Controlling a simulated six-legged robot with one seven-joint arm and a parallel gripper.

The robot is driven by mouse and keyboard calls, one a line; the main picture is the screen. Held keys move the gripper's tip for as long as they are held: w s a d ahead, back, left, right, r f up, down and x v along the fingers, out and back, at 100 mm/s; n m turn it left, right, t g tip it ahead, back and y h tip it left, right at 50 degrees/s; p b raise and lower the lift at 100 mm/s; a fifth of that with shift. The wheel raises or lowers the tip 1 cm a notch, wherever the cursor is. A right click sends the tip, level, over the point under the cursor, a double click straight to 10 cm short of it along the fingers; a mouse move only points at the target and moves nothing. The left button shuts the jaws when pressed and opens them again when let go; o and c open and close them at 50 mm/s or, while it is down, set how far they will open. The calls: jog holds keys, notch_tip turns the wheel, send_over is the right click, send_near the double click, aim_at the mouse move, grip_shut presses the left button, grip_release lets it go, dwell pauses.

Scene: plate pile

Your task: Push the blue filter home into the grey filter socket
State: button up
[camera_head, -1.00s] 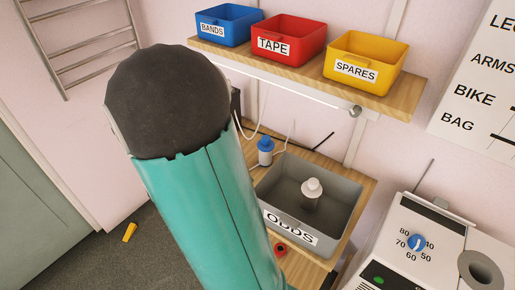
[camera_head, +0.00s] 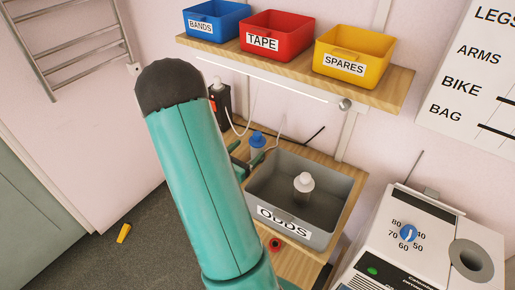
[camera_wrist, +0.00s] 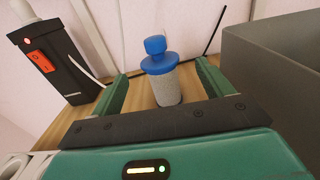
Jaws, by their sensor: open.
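The blue filter (camera_head: 257,141) stands upright on the wooden bench, left of the grey bin. In the wrist view (camera_wrist: 165,85) it has a blue knobbed cap over a speckled pale grey cylinder. My gripper (camera_wrist: 162,72) is open, with one green finger on each side of the filter's body. A gap shows on both sides, wider on the left. In the head view the gripper is partly hidden behind my arm, close to the filter. I cannot make out a grey filter socket for certain; the filter's foot is partly hidden by my gripper.
The grey ODDS bin (camera_head: 338,215) is close on the right, with a white-capped piece (camera_head: 304,183) in it. A black box with a red switch (camera_wrist: 42,62) and white cable stands left. A shelf (camera_head: 390,85) with bins hangs above.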

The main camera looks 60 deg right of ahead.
aim_at(260, 136)
jog(key=d, duration=0.5)
jog(key=s+d, duration=0.1)
jog(key=d, duration=0.2)
jog(key=shift+s+d+r, duration=0.1)
jog(key=shift+d+r, duration=0.1)
jog(key=shift+r, duration=0.05)
jog(key=c, duration=1.1)
jog(key=shift+r, duration=0.1)
